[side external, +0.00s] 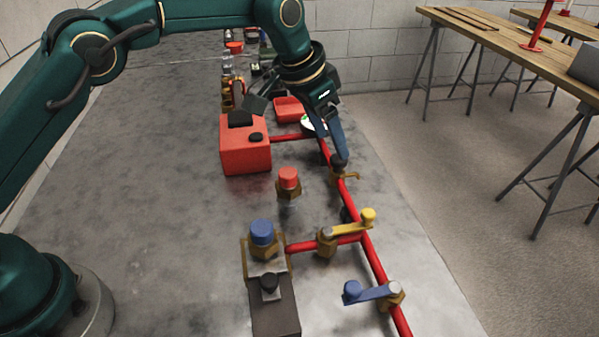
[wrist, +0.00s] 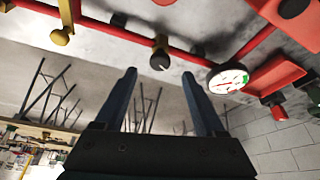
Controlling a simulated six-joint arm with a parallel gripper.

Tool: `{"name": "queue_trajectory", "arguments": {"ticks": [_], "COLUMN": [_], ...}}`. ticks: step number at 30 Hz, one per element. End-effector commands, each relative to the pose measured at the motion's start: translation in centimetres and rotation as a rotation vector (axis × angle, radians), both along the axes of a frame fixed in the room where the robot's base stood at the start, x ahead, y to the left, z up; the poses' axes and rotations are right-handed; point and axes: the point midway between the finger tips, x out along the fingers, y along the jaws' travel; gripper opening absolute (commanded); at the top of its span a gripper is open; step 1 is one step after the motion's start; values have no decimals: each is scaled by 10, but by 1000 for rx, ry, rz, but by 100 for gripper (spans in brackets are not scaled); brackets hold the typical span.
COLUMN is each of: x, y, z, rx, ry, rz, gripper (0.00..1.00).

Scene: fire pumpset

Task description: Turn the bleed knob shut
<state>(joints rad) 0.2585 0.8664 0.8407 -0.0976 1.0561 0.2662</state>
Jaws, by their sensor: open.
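The bleed knob (side external: 338,160) is a small dark round knob on a brass fitting with a short spout, on the red pipe (side external: 372,255) in the side view. In the wrist view the knob (wrist: 159,61) shows its dark face with a small pale mark, framed in the gap between my fingertips and just past them. My gripper (side external: 336,150) is open and points down at the knob from above; in the wrist view its two blue fingers (wrist: 159,74) stand apart with nothing between them. The side view does not show clearly whether a finger touches the knob.
A white-faced gauge (wrist: 228,78) sits close beside my fingers, partly hidden in the side view. A red box (side external: 246,150) stands left of the pipe. A yellow lever (side external: 350,229) and a blue lever (side external: 370,292) are nearer the camera. A red-capped fitting (side external: 288,180) stands between.

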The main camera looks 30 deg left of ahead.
Motion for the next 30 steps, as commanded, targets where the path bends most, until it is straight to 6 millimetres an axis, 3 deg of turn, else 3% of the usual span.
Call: {"name": "queue_trajectory", "arguments": {"ticks": [12, 22, 23, 28, 30], "x": [15, 16, 16, 16, 16], "y": [-8, -9, -9, -9, -9], "z": [-40, -43, -43, -43, -43], "rx": [-4, -5, -5, -5, -5], "ry": [0, -2, -2, -2, -2], "rz": [3, 3, 3, 4, 4], "gripper": [72, 72, 64, 0, 0]}}
